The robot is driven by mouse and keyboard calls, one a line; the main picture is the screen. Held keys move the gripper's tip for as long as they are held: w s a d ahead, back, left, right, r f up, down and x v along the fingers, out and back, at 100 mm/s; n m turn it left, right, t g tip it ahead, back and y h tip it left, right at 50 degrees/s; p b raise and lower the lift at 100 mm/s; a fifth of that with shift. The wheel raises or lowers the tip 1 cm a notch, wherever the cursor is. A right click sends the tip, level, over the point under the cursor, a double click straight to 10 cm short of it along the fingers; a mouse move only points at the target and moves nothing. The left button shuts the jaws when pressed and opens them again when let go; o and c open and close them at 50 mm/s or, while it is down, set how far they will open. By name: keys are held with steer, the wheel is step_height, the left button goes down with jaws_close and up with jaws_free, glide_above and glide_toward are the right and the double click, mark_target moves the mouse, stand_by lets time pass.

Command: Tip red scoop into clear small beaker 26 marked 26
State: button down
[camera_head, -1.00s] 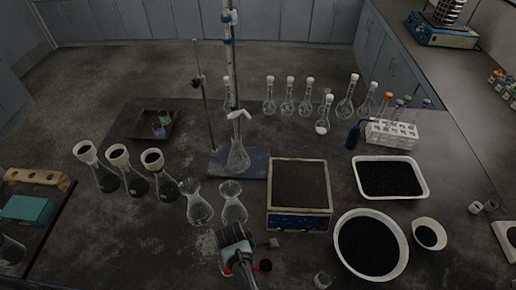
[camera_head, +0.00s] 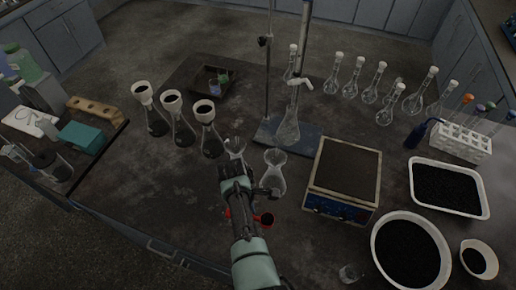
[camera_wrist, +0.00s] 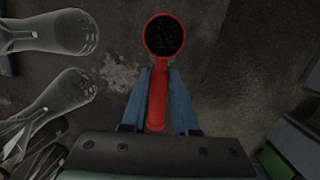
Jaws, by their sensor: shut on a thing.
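My gripper (camera_wrist: 157,112) is shut on the handle of the red scoop (camera_wrist: 157,90). The scoop's round bowl points away from the gripper and holds dark granules. In the head view my gripper (camera_head: 246,203) is over the near part of the bench, and the scoop's bowl (camera_head: 267,221) shows to its right, looking level. A clear small beaker (camera_head: 350,274) stands at the bench front, right of the scoop and apart from it. No number can be read on it. The beaker does not show clearly in the wrist view.
Two clear hourglass-shaped glass vessels (camera_head: 275,172) stand close by my gripper; they also show at the wrist view's left (camera_wrist: 67,92). A square hotplate (camera_head: 343,178) is to the right. A round white basin (camera_head: 376,240) of black granules lies right of the beaker.

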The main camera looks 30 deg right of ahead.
steer(key=w+f+t+h+b, duration=0.1)
steer(key=t+h+b, duration=0.2)
steer(key=b, duration=0.2)
steer(key=w+a+f+t+h+b, duration=0.1)
steer(key=t+h+b, duration=0.1)
steer(key=b, duration=0.3)
steer(key=w+a+f+m+t+h+b, duration=0.1)
steer(key=f+t+h+b, duration=0.1)
steer(key=t+h+b, duration=0.1)
steer(key=shift+w+a+t+h+b, duration=0.25)
steer(key=shift+h+b, duration=0.25)
steer(key=shift+b, duration=0.4)
steer(key=t+b, duration=0.1)
steer(key=b, duration=0.2)
steer(key=shift+s+f+h, duration=0.1)
steer(key=shift+s+h, duration=0.1)
steer(key=shift+h, duration=0.2)
steer(key=t+h+b, duration=0.1)
steer(key=b, duration=0.5)
steer(key=t+h+b, duration=0.1)
steer(key=h+b, duration=0.1)
steer(key=b, duration=0.4)
steer(key=f+m+t+h+b, duration=0.1)
steer(key=b, duration=0.5)
steer(key=shift+s+a, duration=0.35)
steer(key=shift+a, duration=0.05)
